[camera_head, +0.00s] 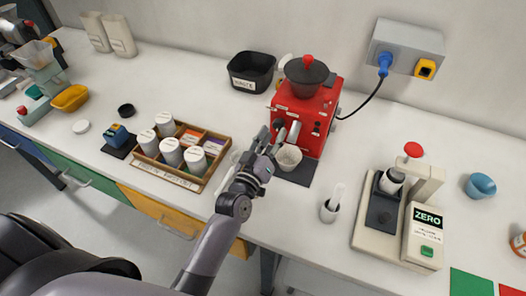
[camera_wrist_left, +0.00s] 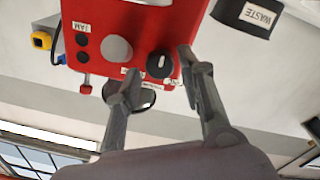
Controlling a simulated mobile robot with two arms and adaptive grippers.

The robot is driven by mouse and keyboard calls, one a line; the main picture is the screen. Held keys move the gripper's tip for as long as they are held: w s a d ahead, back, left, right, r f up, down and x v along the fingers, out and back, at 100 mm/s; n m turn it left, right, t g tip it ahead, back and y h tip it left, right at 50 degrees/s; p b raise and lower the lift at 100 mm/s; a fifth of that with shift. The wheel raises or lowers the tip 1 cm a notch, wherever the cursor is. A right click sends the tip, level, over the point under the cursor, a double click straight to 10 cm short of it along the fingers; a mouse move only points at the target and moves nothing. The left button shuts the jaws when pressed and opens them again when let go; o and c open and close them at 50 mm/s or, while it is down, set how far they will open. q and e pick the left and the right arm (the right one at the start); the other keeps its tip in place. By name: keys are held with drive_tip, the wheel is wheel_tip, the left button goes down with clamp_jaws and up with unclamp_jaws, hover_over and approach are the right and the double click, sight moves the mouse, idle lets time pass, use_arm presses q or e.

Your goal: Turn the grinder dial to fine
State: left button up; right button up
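The red grinder (camera_head: 318,118) stands against the back wall, with a dark hopper on top. In the left wrist view, its red front (camera_wrist_left: 85,18) fills the upper part, seen turned over. The black dial (camera_wrist_left: 159,66) with a white mark sits on that front, beside a larger grey round knob (camera_wrist_left: 116,48). My left gripper (camera_head: 270,138) is in front of the grinder's left side. Its fingers are open and spread to either side of the dial, with gaps visible. I cannot tell the dial's setting. My right gripper is not in view.
A cup (camera_head: 288,157) sits at the grinder's front, close to my left gripper. A wooden tray of white canisters (camera_head: 183,179) lies to the left. A black waste bin (camera_head: 252,70) stands behind left.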

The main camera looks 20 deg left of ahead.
use_arm(q)
drive_tip(key=s, duration=0.9)
drive_tip(key=shift+s+a+f, duration=0.15)
drive_tip(key=shift+a, duration=0.1)
